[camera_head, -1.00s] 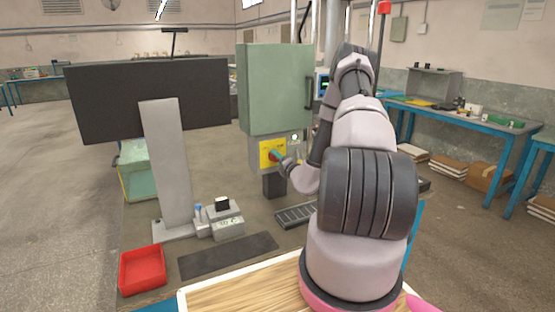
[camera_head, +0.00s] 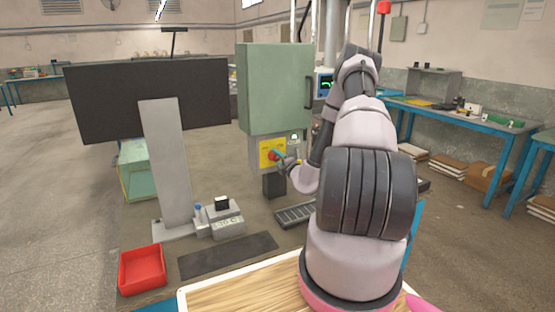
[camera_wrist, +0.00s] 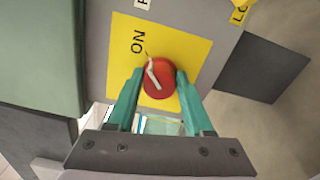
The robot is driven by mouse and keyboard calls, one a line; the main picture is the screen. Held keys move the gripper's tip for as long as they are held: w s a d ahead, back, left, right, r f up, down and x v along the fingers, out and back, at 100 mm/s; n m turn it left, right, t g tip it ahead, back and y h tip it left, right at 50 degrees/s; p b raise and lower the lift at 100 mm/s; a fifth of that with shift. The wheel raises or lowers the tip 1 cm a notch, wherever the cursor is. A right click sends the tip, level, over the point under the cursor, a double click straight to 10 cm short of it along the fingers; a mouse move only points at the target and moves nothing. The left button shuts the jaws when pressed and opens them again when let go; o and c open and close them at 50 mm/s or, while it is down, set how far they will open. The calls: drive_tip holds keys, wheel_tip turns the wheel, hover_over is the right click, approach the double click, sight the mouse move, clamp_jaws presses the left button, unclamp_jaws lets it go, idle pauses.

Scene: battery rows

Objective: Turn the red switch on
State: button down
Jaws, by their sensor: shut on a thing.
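The red switch (camera_wrist: 158,78) is a round red knob with a white pointer line, on a yellow plate (camera_wrist: 190,48) marked ON. In the wrist view the pointer's upper end lies toward the ON lettering. My gripper (camera_wrist: 158,92) has its two teal fingers on either side of the knob, shut on it. In the head view the red switch (camera_head: 273,155) shows on the yellow plate below a green cabinet (camera_head: 275,88), with my gripper (camera_head: 279,156) against it from the right. The fingers partly hide the knob there.
A grey monitor (camera_head: 150,100) on a pale stand is left of the cabinet. A red tray (camera_head: 142,270), a dark mat (camera_head: 228,256) and a small grey device (camera_head: 227,222) are at the lower left. A blue-legged bench (camera_head: 470,125) stands at the right. Open floor lies far left.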

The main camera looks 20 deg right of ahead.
drive_tip(key=shift+c, duration=1.5)
unclamp_jaws()
drive_tip(key=shift+s, duration=0.1)
drive_tip(key=s, duration=1)
drive_tip(key=shift+s+d, duration=0.2)
drive_tip(key=shift+s, duration=0.1)
